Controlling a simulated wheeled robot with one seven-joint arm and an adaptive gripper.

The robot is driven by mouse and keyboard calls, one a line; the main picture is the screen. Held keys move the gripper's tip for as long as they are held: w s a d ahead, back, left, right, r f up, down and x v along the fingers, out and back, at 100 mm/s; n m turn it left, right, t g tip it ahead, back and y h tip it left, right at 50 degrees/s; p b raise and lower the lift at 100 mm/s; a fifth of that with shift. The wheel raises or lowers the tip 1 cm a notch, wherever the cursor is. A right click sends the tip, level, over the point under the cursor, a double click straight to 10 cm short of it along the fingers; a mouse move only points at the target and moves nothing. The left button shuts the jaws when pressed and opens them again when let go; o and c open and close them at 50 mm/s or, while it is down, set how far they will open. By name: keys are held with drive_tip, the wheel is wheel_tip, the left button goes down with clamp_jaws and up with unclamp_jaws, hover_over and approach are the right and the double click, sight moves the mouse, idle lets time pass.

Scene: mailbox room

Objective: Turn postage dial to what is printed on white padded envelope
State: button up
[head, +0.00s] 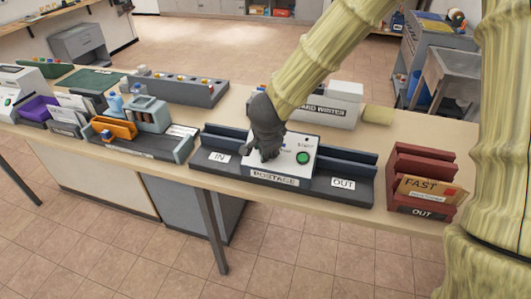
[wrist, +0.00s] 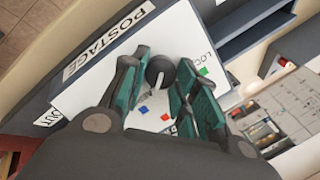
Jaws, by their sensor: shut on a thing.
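The white postage machine (head: 305,143), labelled POSTAGE, stands between an IN tray (head: 212,158) and an OUT tray (head: 343,184). My gripper (head: 267,153) points down onto the machine's top, left of its round green START button (head: 303,158). In the wrist view its fingers (wrist: 158,77) are shut on the dark round postage dial (wrist: 160,66), one on each side. A white pointer line shows on the dial. Blue, red and green marks lie around it, with a partly hidden label starting "LOC" near green. I cannot tell which envelope is the white padded one.
A red OUT rack (head: 421,157) holds a brown FAST envelope (head: 428,189) at right. A card writer (head: 330,107) stands behind the machine. Left are a sorter (head: 137,146) with orange items and a rack with pale envelopes (head: 78,104). The table's front edge is close.

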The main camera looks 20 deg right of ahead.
drive_tip(key=shift+m+b, duration=0.55)
drive_tip(key=shift+m, duration=0.25)
drive_tip(key=o, duration=1)
drive_tip(key=shift+s+v, duration=0.15)
drive_tip(key=shift+v, duration=2.85)
drive_tip(key=shift+s+v, duration=0.1)
drive_tip(key=shift+v, duration=2.95)
drive_tip(key=shift+f, duration=0.25)
